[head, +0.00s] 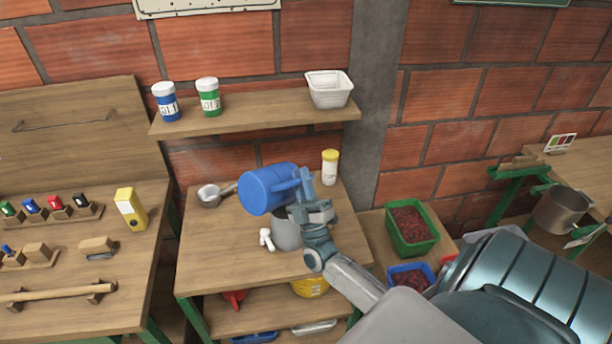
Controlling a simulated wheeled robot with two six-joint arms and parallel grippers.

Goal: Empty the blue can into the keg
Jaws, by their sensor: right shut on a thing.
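The blue can (263,191) is in the air over the middle table, tipped well over onto its side. My right gripper (302,190) is shut on it at its right side, by the handle as far as I can see. The grey keg (286,236) stands on the table just below the can, partly hidden by the can and my right gripper. A white tap (266,239) shows at its front left. The keg's opening is hidden, and I cannot see whether anything flows from the can. My left gripper is not in view.
A small metal pan (211,194) lies left of the can, and a yellow-lidded jar (330,167) stands behind right. The shelf (250,118) above holds two jars and a white basket (328,88). Green (411,228) and blue crates (411,274) stand at right.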

